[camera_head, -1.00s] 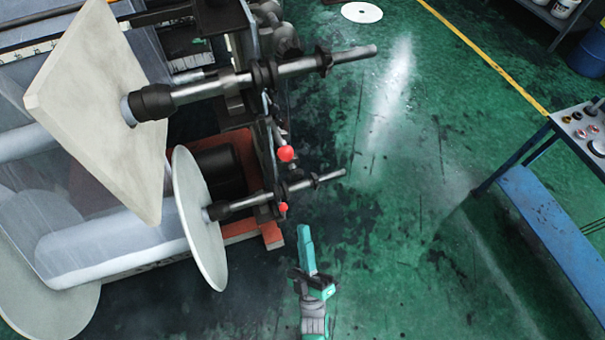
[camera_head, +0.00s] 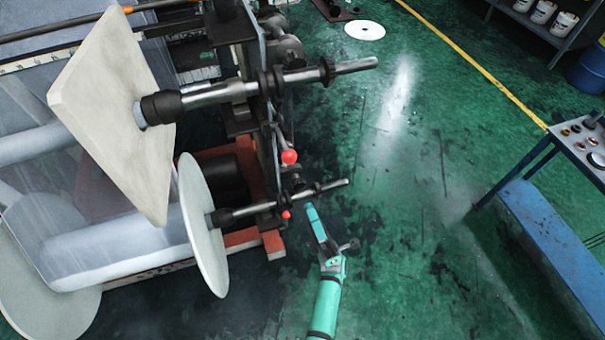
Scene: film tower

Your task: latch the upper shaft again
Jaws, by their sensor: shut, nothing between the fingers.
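The upper shaft (camera_head: 225,91) sticks out to the right from the machine frame, through a square pale plate (camera_head: 112,115), with black collars on it. A latch lever with a larger red knob (camera_head: 289,157) hangs just below the upper shaft. The lower shaft (camera_head: 327,188) runs through a round pale disc (camera_head: 203,225), and a smaller red knob (camera_head: 286,215) shows below it. My gripper (camera_head: 311,210) is shut and empty. It appears just right of the smaller red knob and below the larger one, apart from the larger one. Depth and any contact are hard to tell.
The machine frame (camera_head: 269,130) stands left of my arm. Green floor (camera_head: 400,240) lies open to the right. A table with a blue lower shelf (camera_head: 550,235) stands at the right. A white disc (camera_head: 365,30) lies on the floor at the back.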

